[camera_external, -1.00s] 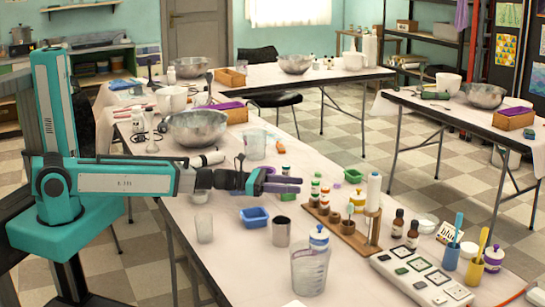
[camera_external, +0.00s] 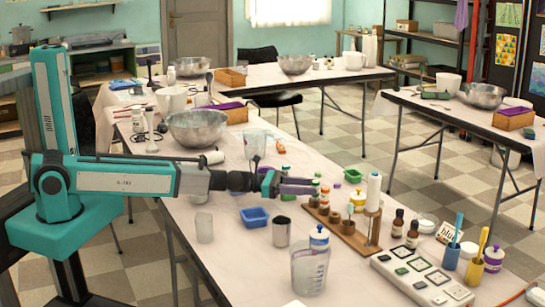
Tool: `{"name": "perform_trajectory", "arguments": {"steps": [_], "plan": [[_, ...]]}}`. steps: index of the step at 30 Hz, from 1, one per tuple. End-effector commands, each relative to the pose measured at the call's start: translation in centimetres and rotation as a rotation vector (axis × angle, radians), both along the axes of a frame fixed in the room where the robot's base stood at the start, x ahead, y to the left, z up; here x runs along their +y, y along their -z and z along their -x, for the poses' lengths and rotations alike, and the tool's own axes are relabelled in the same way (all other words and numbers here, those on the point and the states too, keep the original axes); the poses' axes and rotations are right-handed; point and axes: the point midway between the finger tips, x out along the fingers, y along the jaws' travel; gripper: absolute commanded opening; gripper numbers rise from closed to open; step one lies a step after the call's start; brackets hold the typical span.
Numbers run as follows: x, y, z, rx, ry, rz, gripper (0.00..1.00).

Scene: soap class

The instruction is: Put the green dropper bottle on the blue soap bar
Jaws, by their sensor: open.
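My gripper (camera_external: 298,186) has purple fingers and is open and empty. It hangs over the table beside a group of small bottles. A small bottle with a green cap (camera_external: 316,184) stands by the wooden rack (camera_external: 352,235), close to the fingertips. Another green-topped bottle (camera_external: 285,172) stands just behind the gripper. I cannot tell which of these is the green dropper bottle. A small blue block-like piece (camera_external: 255,217) lies on the table in front of the gripper. It may be the blue soap bar or a dish, as it looks hollow on top.
A metal cup (camera_external: 281,232), a clear glass (camera_external: 204,227) and a measuring jug (camera_external: 309,270) stand at the front. Brown bottles (camera_external: 398,226) and a white board with squares (camera_external: 420,275) are at the right. A metal bowl (camera_external: 197,128) and clear beaker (camera_external: 255,145) are behind.

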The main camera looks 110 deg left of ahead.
Motion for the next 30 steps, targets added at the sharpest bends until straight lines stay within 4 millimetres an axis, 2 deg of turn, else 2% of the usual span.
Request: {"name": "perform_trajectory", "arguments": {"steps": [11,12,18,20,30], "plan": [[0.00,0.00,0.02,0.000,0.000,0.000,0.44],[0.00,0.00,0.03,0.000,0.000,0.000,0.42],[0.00,0.00,0.03,0.000,0.000,0.000,0.09],[0.00,0.00,0.03,0.000,0.000,0.000,0.00],[-0.01,-0.17,0.03,0.000,0.000,0.000,0.00]]}}
